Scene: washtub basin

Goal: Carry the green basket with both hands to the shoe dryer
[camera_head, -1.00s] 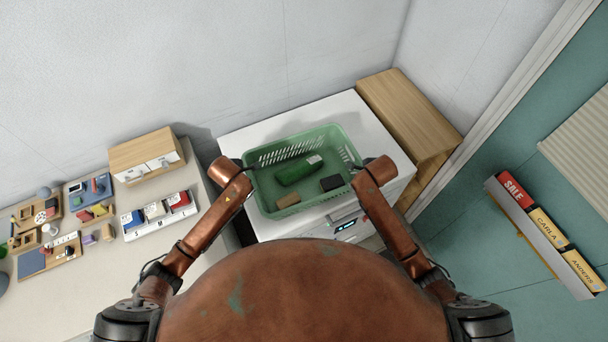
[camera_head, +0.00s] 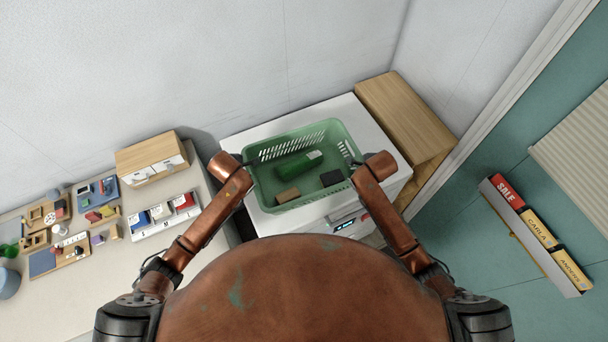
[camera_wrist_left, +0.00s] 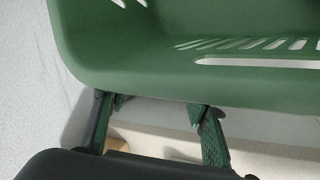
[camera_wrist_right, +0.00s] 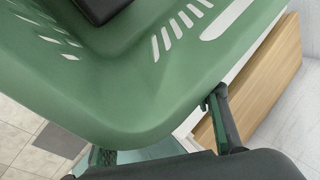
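The green basket (camera_head: 318,193) is over the top of a white machine (camera_head: 378,122); I cannot tell if it touches it. It holds a green bottle (camera_head: 299,165), a tan block (camera_head: 287,195) and a dark block (camera_head: 331,178). My left gripper (camera_head: 250,162) is at its left end and my right gripper (camera_head: 354,163) at its right end. In the left wrist view, that gripper's fingers (camera_wrist_left: 155,118) are spread at the basket wall (camera_wrist_left: 150,70), tips partly hidden. In the right wrist view, the fingers (camera_wrist_right: 160,130) are also spread below the rim (camera_wrist_right: 130,125). No shoe dryer is identifiable.
A wooden shelf unit (camera_head: 400,105) stands right of the machine. Left, a pale table (camera_head: 110,270) bears a small drawer box (camera_head: 150,160), a rack of boxes (camera_head: 164,216) and several small items. A wall is behind.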

